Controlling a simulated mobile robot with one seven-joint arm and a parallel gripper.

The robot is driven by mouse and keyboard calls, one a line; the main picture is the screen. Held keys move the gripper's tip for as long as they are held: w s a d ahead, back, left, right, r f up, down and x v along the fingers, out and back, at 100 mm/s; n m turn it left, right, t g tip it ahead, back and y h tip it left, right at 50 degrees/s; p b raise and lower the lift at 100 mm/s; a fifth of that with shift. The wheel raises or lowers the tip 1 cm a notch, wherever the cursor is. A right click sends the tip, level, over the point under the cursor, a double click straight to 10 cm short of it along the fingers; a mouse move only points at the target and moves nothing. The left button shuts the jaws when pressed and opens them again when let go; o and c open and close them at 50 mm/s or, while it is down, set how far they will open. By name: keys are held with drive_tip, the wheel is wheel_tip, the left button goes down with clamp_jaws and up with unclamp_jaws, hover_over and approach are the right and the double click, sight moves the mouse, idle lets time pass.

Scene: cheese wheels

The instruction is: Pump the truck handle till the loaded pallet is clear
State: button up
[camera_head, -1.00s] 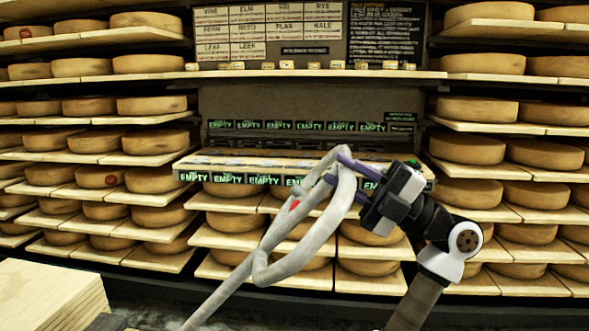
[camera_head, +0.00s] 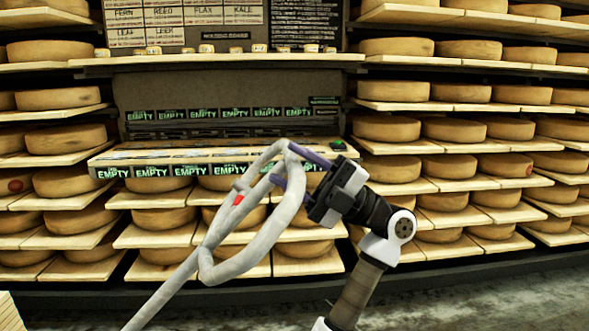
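The truck handle (camera_head: 207,250) is a pale grey tube that rises from the bottom edge into a closed loop, with a red lever on it. My gripper (camera_head: 281,165) is at the loop's upper right corner. Its two purple fingers lie across the tube, one above the other, and it looks shut on the handle, though the tube partly hides the fingertips. The handle leans up to the right. The truck's body, its forks and the loaded pallet are out of view.
Shelves of cheese wheels (camera_head: 394,128) fill the back. A low board shelf (camera_head: 150,155) with "EMPTY" labels stands behind the handle. Bare floor (camera_head: 480,300) shows at the lower right. A corner of pale boards (camera_head: 8,315) shows at the lower left.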

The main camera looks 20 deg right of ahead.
drive_tip(key=v, duration=1.3)
drive_tip(key=shift+d+f, duration=0.15)
drive_tip(key=shift+d, duration=0.2)
drive_tip(key=shift+o, duration=0.3)
drive_tip(key=shift+s, duration=0.1)
